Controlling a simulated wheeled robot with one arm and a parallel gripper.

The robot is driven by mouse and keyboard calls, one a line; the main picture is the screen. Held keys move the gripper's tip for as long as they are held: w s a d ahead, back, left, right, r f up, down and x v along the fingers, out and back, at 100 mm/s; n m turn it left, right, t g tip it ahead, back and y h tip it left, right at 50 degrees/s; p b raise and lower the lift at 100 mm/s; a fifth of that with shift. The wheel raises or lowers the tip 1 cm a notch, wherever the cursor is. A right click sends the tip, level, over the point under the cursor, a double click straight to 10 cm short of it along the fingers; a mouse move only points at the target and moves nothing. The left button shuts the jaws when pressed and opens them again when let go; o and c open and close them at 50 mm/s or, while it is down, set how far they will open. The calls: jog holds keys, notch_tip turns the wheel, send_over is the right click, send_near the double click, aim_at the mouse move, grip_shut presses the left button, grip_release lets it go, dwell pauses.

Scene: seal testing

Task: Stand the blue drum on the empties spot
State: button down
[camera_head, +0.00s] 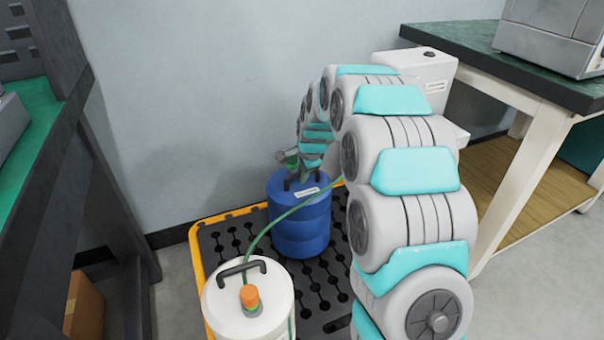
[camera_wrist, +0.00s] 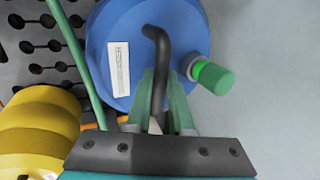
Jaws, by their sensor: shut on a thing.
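The blue drum (camera_head: 300,222) is upright at the back of the black spill pallet (camera_head: 225,238) in the head view. I cannot tell whether its base touches the pallet. The drum (camera_wrist: 120,28) also shows from above in the wrist view, with a white label, a green cap (camera_wrist: 212,77) and a bent black handle (camera_wrist: 158,45). My gripper (camera_wrist: 164,82) is shut on this handle, with green fingers on either side. In the head view my gripper (camera_head: 303,172) is at the drum's top, partly hidden. I cannot make out a marked empties spot.
A white drum (camera_head: 225,312) with an orange cap (camera_head: 249,296) stands at the pallet's front. A green hose (camera_head: 285,215) arcs from it past the blue drum. A yellow ribbed drum (camera_wrist: 40,125) shows in the wrist view. Benches stand left and right (camera_head: 470,50); a wall is behind.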

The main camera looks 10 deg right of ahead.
jog(key=shift+f, duration=0.2)
jog(key=c, duration=0.7)
grip_release()
jog(key=shift+f, duration=0.1)
jog(key=shift+r+p, duration=1.35)
jog(key=shift+r, duration=2.15)
